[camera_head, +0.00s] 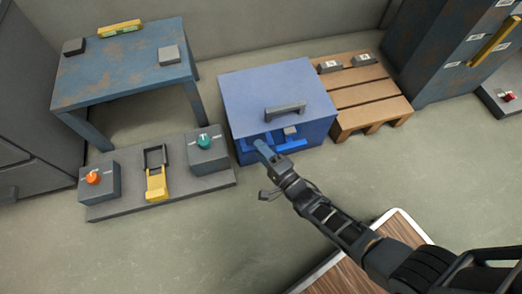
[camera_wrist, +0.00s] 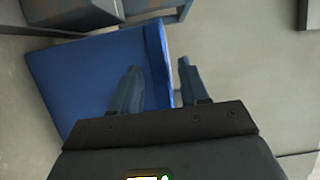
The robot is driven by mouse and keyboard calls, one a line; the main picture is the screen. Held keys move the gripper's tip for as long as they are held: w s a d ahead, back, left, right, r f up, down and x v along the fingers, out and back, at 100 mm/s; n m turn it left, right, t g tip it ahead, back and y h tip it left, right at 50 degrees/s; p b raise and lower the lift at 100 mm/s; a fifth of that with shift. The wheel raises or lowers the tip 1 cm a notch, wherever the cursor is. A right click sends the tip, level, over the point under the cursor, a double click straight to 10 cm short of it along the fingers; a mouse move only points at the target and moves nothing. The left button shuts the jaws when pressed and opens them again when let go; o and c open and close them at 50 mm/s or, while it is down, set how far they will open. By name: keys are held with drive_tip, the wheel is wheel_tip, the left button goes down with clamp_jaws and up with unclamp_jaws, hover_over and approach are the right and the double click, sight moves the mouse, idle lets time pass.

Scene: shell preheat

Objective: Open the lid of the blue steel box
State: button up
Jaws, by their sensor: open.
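The blue steel box (camera_head: 262,90) stands on the floor at the middle of the head view, its lid shut. A dark bar handle (camera_head: 285,110) sits on the lid near the front edge. Bright blue parts (camera_head: 291,144) and a small pale piece show on the front face. My gripper (camera_head: 261,146) is at the front face, left of and below the handle; I cannot tell whether it touches.
A grey base plate (camera_head: 170,197) with an orange-knob box, a yellow lever and a teal-knob box lies left of the box. A worn blue table (camera_head: 125,65) stands behind it. A wooden pallet (camera_head: 368,100) and a dark cabinet (camera_head: 445,50) stand to the right.

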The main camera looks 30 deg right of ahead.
drive_tip(key=shift+w, duration=0.15)
drive_tip(key=shift+c, duration=0.3)
clamp_jaws()
idle(0.3)
